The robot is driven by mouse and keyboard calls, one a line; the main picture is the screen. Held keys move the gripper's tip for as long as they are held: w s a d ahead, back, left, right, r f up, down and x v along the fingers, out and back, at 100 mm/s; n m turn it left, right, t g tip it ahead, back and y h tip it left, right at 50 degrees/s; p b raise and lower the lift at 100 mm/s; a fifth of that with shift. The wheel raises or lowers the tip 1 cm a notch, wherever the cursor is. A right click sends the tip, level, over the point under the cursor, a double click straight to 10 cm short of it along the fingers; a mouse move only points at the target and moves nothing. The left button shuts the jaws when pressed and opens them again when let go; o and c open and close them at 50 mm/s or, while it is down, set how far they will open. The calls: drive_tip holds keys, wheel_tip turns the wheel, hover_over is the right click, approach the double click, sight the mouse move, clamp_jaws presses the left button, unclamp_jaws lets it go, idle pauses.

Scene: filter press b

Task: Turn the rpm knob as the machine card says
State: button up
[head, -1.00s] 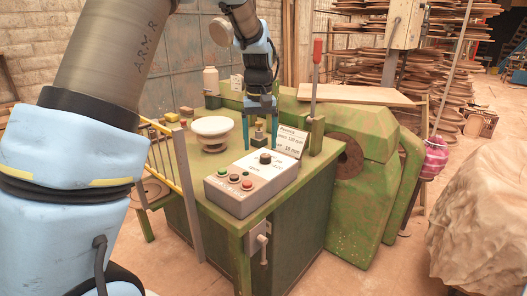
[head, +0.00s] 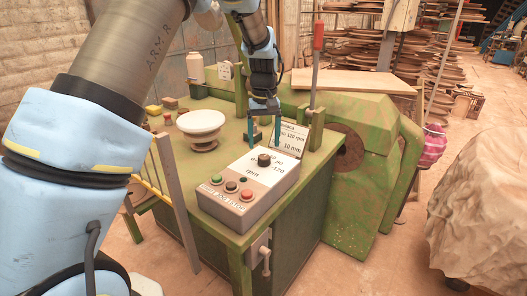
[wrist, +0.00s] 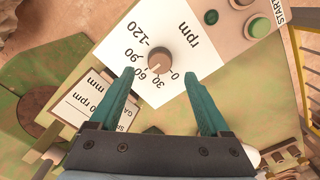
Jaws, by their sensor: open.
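The rpm knob (head: 264,159) is a dark round knob on the white face of the grey control box (head: 234,208). In the wrist view the knob (wrist: 160,59) stands amid a scale marked 0, 30, 60, 90 and 120; I cannot read its pointer surely. The machine card (head: 290,139) stands behind the box; "120 rpm" and "10 mm" are legible, the rest is unclear. The card (wrist: 92,104) shows partly in the wrist view, inverted. My gripper (head: 264,145) is open and empty, just above the knob, fingertips spread to either side of it in the wrist view.
Green, black and red buttons (head: 231,186) sit on the box's front. A white round dish on a stand (head: 201,127) is left of the box on the green bench. An upright red-handled lever (head: 318,45) rises behind the card. A yellow-topped rail (head: 153,185) edges the bench.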

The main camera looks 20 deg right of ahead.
sight(264, 157)
drive_tip(key=shift+f+p, duration=0.55)
drive_tip(key=shift+f, duration=2.15)
drive_tip(key=shift+c, duration=0.3)
clamp_jaws()
